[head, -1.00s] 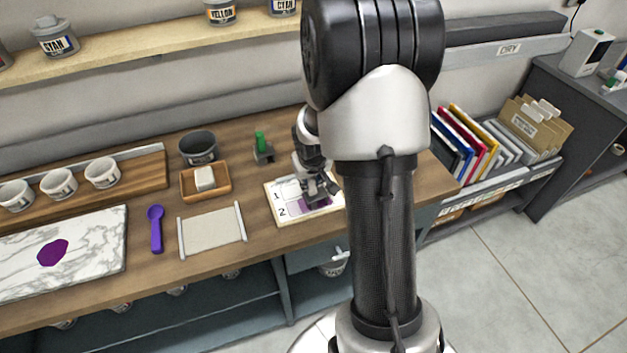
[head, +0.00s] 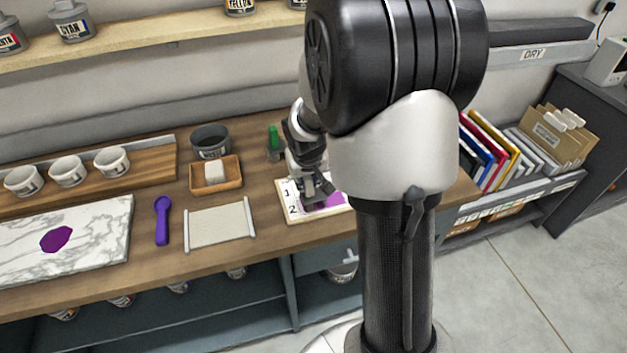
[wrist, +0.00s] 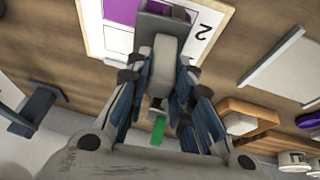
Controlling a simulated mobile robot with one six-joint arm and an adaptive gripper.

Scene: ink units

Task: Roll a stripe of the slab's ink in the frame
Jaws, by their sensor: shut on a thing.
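My gripper (wrist: 163,75) is shut on a roller whose dark grey head (wrist: 170,25) is over or on the card; contact cannot be told. The card (head: 285,212), with rows marked 1 and 2, lies on the bench. A purple ink patch (head: 337,199) shows in row 2, beside the roller head, and also in the wrist view (wrist: 120,11). The row 1 area beside it looks white in the wrist view. The marble slab (head: 105,222) at the left bears a purple ink blot (head: 56,239). My arm hides the card's right part in the head view.
White cups (head: 68,171) and a grey pot (head: 210,141) stand behind.

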